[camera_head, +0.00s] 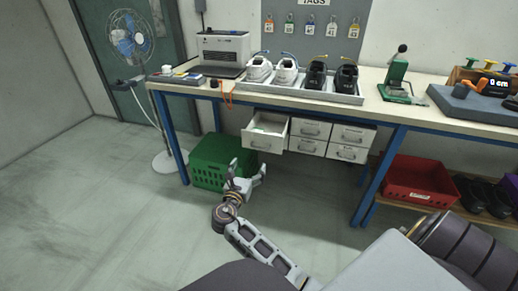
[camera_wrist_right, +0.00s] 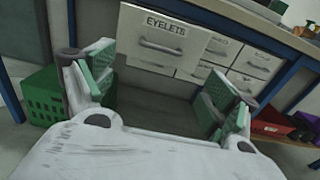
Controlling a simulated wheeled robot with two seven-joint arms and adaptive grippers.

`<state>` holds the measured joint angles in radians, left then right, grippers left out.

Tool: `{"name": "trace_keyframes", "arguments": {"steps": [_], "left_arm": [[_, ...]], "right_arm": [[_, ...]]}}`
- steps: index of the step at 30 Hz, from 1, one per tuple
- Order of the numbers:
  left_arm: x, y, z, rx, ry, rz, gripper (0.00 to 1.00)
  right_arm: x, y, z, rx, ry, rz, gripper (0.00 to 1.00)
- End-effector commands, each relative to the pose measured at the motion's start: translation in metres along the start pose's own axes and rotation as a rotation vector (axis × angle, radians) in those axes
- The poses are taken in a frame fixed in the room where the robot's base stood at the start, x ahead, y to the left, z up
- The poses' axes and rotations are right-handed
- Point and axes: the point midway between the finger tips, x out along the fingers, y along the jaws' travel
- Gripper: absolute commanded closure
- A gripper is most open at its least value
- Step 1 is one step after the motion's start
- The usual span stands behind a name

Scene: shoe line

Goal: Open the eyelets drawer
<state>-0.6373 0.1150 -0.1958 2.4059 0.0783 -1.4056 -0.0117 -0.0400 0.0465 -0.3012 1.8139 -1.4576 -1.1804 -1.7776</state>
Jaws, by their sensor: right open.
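The eyelets drawer (camera_head: 264,141) is the upper left one in a white drawer unit under the bench. It stands pulled out, with its inside and some small contents showing from above. In the right wrist view its front (camera_wrist_right: 170,46) carries the label EYELETS and a grey bar handle (camera_wrist_right: 160,46). My right gripper (camera_head: 247,172) is open and empty, below and in front of the drawer, apart from the handle. Its two green-padded fingers (camera_wrist_right: 160,88) also show in the right wrist view. My left gripper is not in view.
Other closed drawers (camera_head: 310,129) sit right of the open one. A green crate (camera_head: 212,163) stands on the floor close to my right gripper. A blue bench leg (camera_head: 170,140) is to the left, and a red bin (camera_head: 418,182) to the right. The front floor is clear.

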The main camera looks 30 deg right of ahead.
Motion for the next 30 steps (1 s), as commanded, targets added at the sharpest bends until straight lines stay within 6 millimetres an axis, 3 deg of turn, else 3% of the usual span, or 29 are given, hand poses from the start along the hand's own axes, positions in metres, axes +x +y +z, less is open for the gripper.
{"name": "trace_keyframes", "arguments": {"steps": [12,16,30], "left_arm": [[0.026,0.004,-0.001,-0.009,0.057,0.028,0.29],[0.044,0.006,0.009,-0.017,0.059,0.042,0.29],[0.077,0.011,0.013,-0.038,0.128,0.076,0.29]], "right_arm": [[0.049,0.0,-0.001,0.001,-0.002,-0.001,0.13],[0.066,0.0,-0.001,0.0,-0.001,-0.002,0.13],[0.121,0.0,-0.001,-0.001,-0.001,-0.001,0.13]]}}
